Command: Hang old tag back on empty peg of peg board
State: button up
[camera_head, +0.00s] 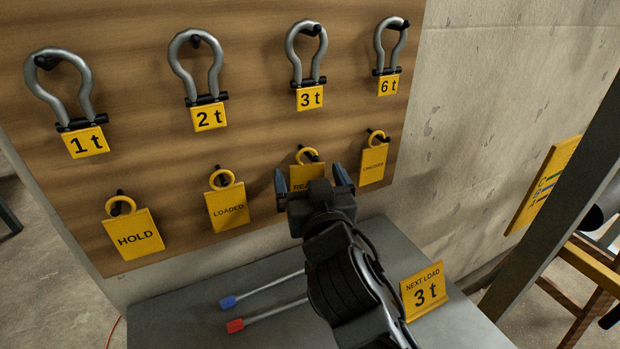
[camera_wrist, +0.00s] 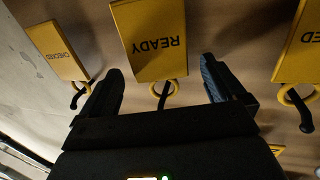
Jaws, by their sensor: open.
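The peg board (camera_head: 150,155) carries a lower row of yellow tags with rings: HOLD (camera_head: 134,235), LOADED (camera_head: 228,208), READY (camera_head: 303,177) and CHECKED (camera_head: 373,163). Each hangs by its ring at a black peg; I see no empty peg. My gripper (camera_head: 312,180) is open in front of the READY tag, hiding its lower part. In the upside-down wrist view, the READY tag (camera_wrist: 150,40) and its ring at the peg (camera_wrist: 163,97) lie between the spread fingers of my gripper (camera_wrist: 162,72). The fingers look apart from the tag.
Shackles with load tags, such as 2 t (camera_head: 208,117), hang above. A grey table (camera_head: 180,310) below holds a blue-ended rod (camera_head: 262,290), a red-ended rod (camera_head: 272,314) and a NEXT LOAD 3 t sign (camera_head: 425,291). A dark post (camera_head: 545,215) stands at right.

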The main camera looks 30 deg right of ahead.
jog(key=shift+s+a+f, duration=0.1)
jog(key=shift+s+a, duration=0.05)
jog(key=shift+s, duration=0.35)
jog(key=b+v, duration=0.1)
jog(key=v, duration=0.5)
jog(key=shift+s+b, duration=0.35)
jog(key=shift+s+a, duration=0.1)
